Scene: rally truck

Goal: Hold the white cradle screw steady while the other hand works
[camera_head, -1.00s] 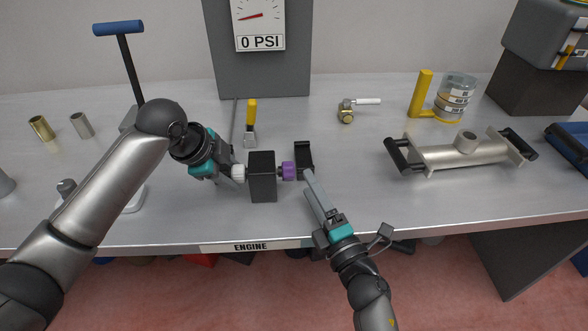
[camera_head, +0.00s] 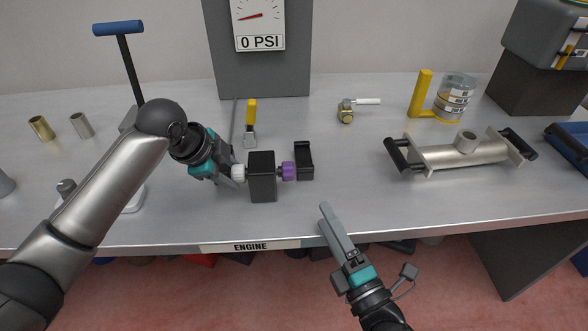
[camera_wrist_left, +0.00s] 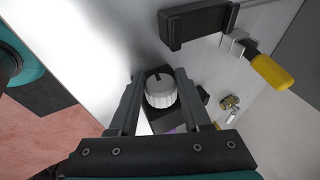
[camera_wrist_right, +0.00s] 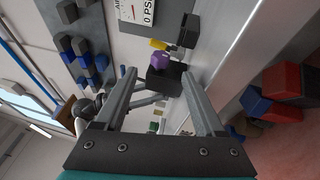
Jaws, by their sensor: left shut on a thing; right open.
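The white cradle screw (camera_head: 238,173) is a ribbed white knob on the left side of a black block (camera_head: 263,180). My left gripper (camera_head: 236,174) is shut on the white screw. In the left wrist view the white knob (camera_wrist_left: 160,91) sits between the two fingers. A purple knob (camera_head: 288,171) is on the block's right side, beside an upright black bracket (camera_head: 304,161). My right gripper (camera_head: 325,208) is open and empty, apart from the purple knob, near the bench's front edge. In the right wrist view the purple knob (camera_wrist_right: 160,60) lies ahead, between the fingers.
The bench (camera_head: 190,218) holds a yellow-handled clamp (camera_head: 250,120) behind the block, a brass valve (camera_head: 346,112), and a metal cylinder with black end handles (camera_head: 465,153) at right. A pump (camera_head: 120,60) stands at left. The bench front right of the block is clear.

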